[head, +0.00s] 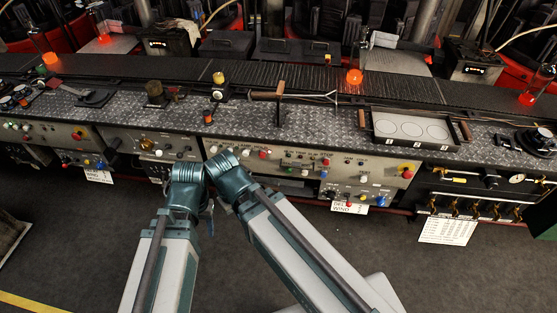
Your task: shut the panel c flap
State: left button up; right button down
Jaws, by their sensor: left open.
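A row of beige control panels runs along the front of the bench. The middle panel (385,172) carries several knobs, buttons and small labels. The lettering is too small to read, so I cannot tell which is panel c, and no flap stands out clearly. My left gripper (207,214) is open, small and mostly hidden by the teal arm joints, in front of the gap between these two panels. I cannot tell whether it touches anything. My right gripper does not show.
A tray with three round discs (374,138) sits on the patterned benchtop. A wooden-handled tool (280,97) lies left of it. Brass valves (483,208) project at the right. Dark floor (70,235) in front is clear.

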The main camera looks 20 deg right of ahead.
aim_at(297, 165)
jog(key=i+l+u, duration=0.1)
jog(key=l+u, duration=0.15)
jog(key=l, duration=0.45)
jog(key=l+u, duration=0.3)
jog(key=l, duration=1.25)
jog(key=k+l+u, duration=0.3)
jog(key=k+l, duration=0.05)
jog(key=l, duration=0.1)
